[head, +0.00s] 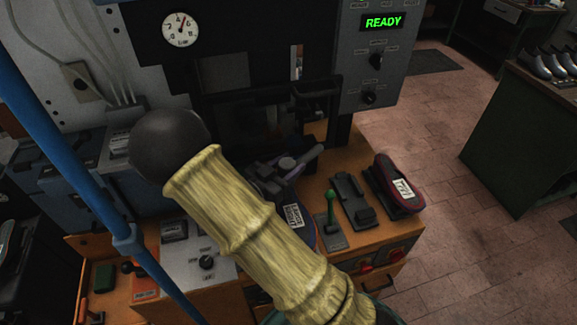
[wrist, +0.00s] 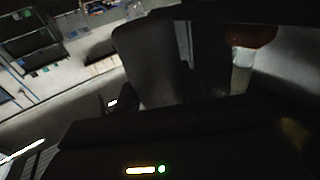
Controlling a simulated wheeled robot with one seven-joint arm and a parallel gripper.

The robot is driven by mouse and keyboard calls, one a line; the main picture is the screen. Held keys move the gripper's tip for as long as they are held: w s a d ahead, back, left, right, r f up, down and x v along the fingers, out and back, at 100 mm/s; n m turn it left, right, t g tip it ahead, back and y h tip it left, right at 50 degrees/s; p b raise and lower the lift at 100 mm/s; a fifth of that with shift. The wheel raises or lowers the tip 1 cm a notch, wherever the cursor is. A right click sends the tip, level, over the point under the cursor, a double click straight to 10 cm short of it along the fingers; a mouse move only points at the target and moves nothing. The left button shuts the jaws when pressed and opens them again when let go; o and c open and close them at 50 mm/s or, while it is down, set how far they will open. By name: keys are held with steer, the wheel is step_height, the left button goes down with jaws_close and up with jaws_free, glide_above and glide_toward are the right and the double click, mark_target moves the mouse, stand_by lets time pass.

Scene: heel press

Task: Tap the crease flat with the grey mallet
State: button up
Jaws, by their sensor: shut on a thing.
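My gripper (head: 266,174) is small and dark in the head view, partly behind my sleeved arm, in front of the press. It is shut on what looks like the grey mallet (head: 304,158), a short grey bar that points up and right. In the wrist view a dark grey block stands near the gripper's black housing, but the view is too dark to tell what it is. A dark item with a white label (head: 292,216) lies below the gripper on the bench, half hidden by my arm. I cannot make out a crease.
The press shows a green READY display (head: 382,22) and a gauge (head: 180,29). A green-knobbed lever (head: 331,208), a black fixture (head: 352,197) and a maroon shoe-shaped item with a label (head: 396,182) stand on the orange bench. A green table (head: 528,140) with shoes is right.

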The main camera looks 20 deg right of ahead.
steer(key=shift+r+p, duration=0.8)
steer(key=shift+r, duration=0.65)
